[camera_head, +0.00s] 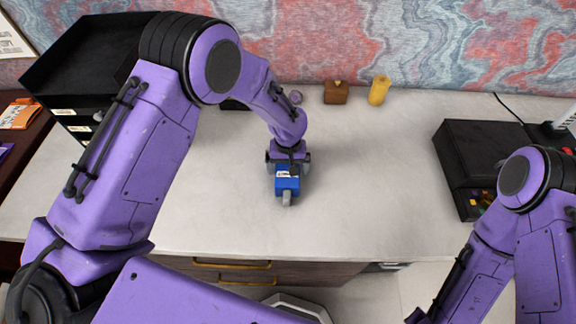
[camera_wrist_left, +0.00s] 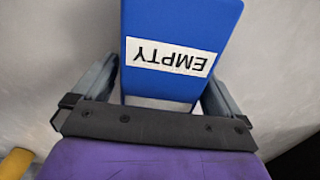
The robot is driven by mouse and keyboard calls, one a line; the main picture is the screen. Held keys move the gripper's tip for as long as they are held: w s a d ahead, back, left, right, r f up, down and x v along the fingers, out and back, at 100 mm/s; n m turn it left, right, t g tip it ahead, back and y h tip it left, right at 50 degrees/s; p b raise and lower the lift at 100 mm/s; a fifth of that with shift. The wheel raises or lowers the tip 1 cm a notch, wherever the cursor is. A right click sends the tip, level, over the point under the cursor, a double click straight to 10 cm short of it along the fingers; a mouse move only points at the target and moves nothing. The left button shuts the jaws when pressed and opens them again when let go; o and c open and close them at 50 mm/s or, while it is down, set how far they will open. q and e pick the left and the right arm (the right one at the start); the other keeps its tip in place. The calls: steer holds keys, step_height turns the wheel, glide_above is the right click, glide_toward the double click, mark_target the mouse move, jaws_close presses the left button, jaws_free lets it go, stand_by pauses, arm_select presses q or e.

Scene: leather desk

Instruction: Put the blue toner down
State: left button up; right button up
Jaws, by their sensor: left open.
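The blue toner (camera_head: 288,187) is a blue box on the pale desk top (camera_head: 370,190), below my left wrist in the head view. In the left wrist view the blue toner (camera_wrist_left: 180,30) carries a white label reading EMPTY, upside down. My left gripper (camera_head: 288,176) is open around it; its grey fingers stand on either side of the box in the wrist view (camera_wrist_left: 160,88). Small gaps seem to show beside the fingers. The toner's underside is hidden. My right arm enters at the lower right, but its gripper is out of the picture.
A brown block (camera_head: 336,93) and a yellow object (camera_head: 379,90) stand at the back of the desk. A black tray stack (camera_head: 95,60) is at the back left. A black box (camera_head: 478,150) is at the right. The desk between toner and black box is clear.

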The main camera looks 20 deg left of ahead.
arm_select(q)
steer(key=shift+f, duration=0.2)
steer(key=c, duration=1.3)
